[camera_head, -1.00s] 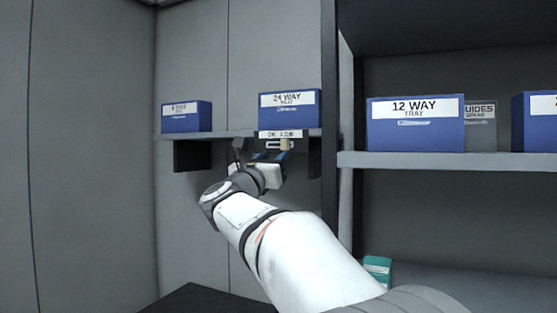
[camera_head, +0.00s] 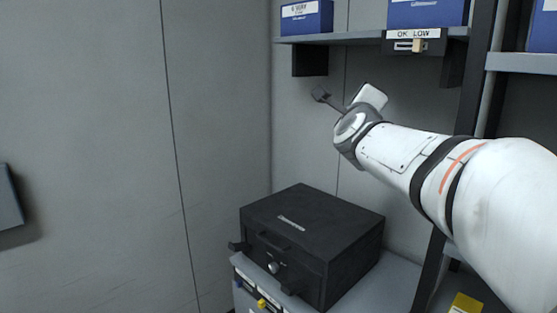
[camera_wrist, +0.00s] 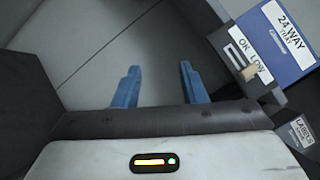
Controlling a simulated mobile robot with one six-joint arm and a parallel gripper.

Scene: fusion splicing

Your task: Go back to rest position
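My gripper (camera_wrist: 158,88) shows in the wrist view with its two blue fingers spread apart and nothing between them. Beyond the fingers are grey wall panels. The gripper is below and to the left of the shelf with the OK/LOW slider plate (camera_head: 413,41). The plate's tan slider knob (camera_head: 419,46) sits toward the right of its slot, apart from the gripper. The plate also shows in the wrist view (camera_wrist: 250,56).
A blue 24 WAY tray box (camera_wrist: 275,38) stands above the plate. Another blue box (camera_head: 306,18) stands left on the shelf (camera_head: 345,38). A black case (camera_head: 305,240) sits on a grey cabinet below my arm. A dark upright (camera_head: 462,130) runs behind my arm.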

